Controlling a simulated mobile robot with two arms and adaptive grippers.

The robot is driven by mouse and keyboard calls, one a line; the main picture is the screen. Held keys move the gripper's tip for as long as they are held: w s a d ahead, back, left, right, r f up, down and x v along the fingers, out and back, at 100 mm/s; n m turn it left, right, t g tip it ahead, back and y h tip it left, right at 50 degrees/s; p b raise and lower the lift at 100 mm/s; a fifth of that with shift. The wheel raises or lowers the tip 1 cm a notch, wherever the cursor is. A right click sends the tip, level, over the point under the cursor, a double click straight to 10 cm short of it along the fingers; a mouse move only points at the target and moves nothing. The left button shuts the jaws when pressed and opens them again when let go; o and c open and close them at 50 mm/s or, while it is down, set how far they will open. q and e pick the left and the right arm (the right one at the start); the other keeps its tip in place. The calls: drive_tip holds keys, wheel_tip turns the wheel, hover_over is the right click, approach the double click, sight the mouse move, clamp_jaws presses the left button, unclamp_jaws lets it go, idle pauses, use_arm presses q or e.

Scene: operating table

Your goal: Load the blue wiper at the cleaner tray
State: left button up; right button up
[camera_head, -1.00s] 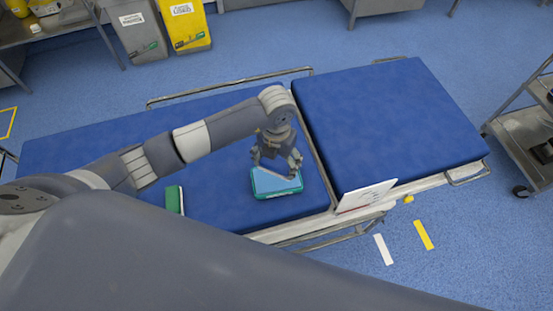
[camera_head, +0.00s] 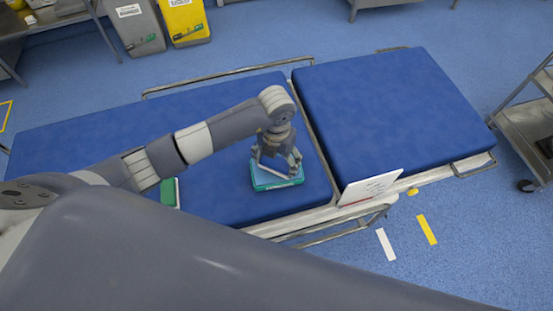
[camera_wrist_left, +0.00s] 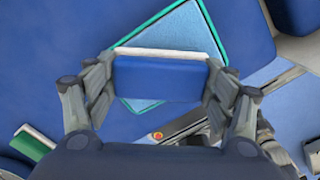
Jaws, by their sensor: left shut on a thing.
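The cleaner tray (camera_head: 265,187) is a teal-rimmed tray with a light blue inside, lying on the blue operating table. In the left wrist view its rim (camera_wrist_left: 213,28) shows beneath the gripper, turned at an angle to it. My left gripper (camera_head: 277,170) is over the tray in the head view. It is shut on the blue wiper (camera_wrist_left: 158,78), a blue block with a white edge that spans between its fingers in the wrist view. I cannot tell whether the wiper touches the tray. My right gripper is not in view.
A green and white box (camera_head: 169,193) lies left of the tray on the blue table (camera_head: 225,205). A white card (camera_head: 370,188) stands at the table's front edge, and a metal cart (camera_head: 528,125) is at right. Blue padding around the tray is mostly clear.

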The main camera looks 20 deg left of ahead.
sight(276, 161)
use_arm(q)
drive_tip(key=shift+f, duration=0.3)
idle(0.5)
drive_tip(key=shift+f+b, duration=0.2)
drive_tip(key=shift+b, duration=0.2)
drive_tip(key=shift+f, duration=0.1)
idle(0.8)
wheel_tip(276, 161, up, 3)
drive_tip(key=shift+r+p, duration=0.1)
drive_tip(key=shift+p, duration=1.15)
wheel_tip(276, 161, up, 4)
drive_tip(key=p, duration=0.3)
